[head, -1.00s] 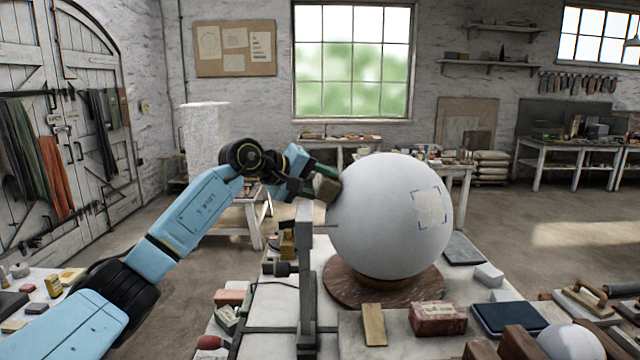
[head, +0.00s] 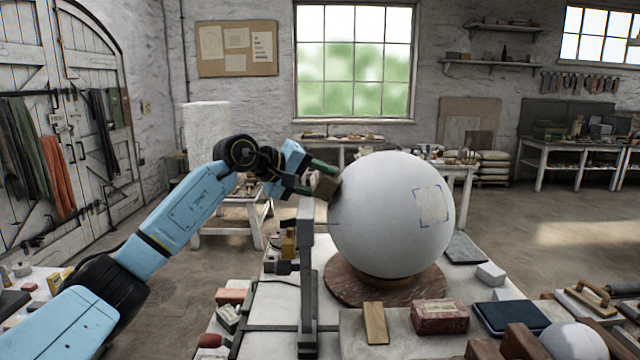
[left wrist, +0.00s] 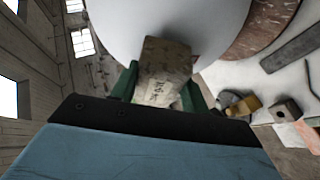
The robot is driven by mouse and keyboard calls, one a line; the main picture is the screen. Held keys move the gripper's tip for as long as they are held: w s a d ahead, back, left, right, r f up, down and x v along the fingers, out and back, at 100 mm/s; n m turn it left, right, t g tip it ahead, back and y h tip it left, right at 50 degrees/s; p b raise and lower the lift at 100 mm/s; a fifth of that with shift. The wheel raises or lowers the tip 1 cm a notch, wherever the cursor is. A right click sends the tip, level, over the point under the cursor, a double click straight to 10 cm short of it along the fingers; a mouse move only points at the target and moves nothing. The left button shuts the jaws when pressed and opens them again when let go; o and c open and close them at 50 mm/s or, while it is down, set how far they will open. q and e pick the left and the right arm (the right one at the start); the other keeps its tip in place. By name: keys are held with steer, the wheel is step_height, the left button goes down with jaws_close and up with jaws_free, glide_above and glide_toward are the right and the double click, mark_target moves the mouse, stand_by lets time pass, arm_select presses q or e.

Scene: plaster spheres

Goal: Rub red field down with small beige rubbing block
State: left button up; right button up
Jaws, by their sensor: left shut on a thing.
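A large white plaster sphere (head: 385,225) rests on a round brown base (head: 345,285); it also fills the top of the left wrist view (left wrist: 215,25). My left gripper (head: 315,180) is at the sphere's upper left side, shut on a small beige block (left wrist: 165,65) with faint dark markings. The block (head: 326,186) is at the sphere's surface and looks to touch it. A field outlined in blue (head: 431,206) shows on the sphere's right front. My right gripper is out of view.
A grey upright post (head: 307,270) stands just left of the sphere, below my left gripper. A wooden strip (head: 375,322), a reddish box (head: 439,316) and a dark blue pad (head: 508,317) lie in front. A white block (head: 490,273) sits at the right.

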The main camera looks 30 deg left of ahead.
arm_select(q)
steer(key=shift+w, duration=0.1)
steer(key=f+b, duration=0.1)
steer(key=b, duration=0.1)
steer(key=a+f+h+b, duration=0.1)
steer(key=b, duration=0.1)
steer(key=shift+a+f+t, duration=0.25)
steer(key=shift+a+t, duration=0.05)
steer(key=shift+w+a+f+h+b, duration=0.1)
steer(key=shift+a+f+h+b, duration=0.5)
steer(key=shift+b, duration=0.55)
steer(key=shift+w+d, duration=0.35)
steer(key=shift+d, duration=0.4)
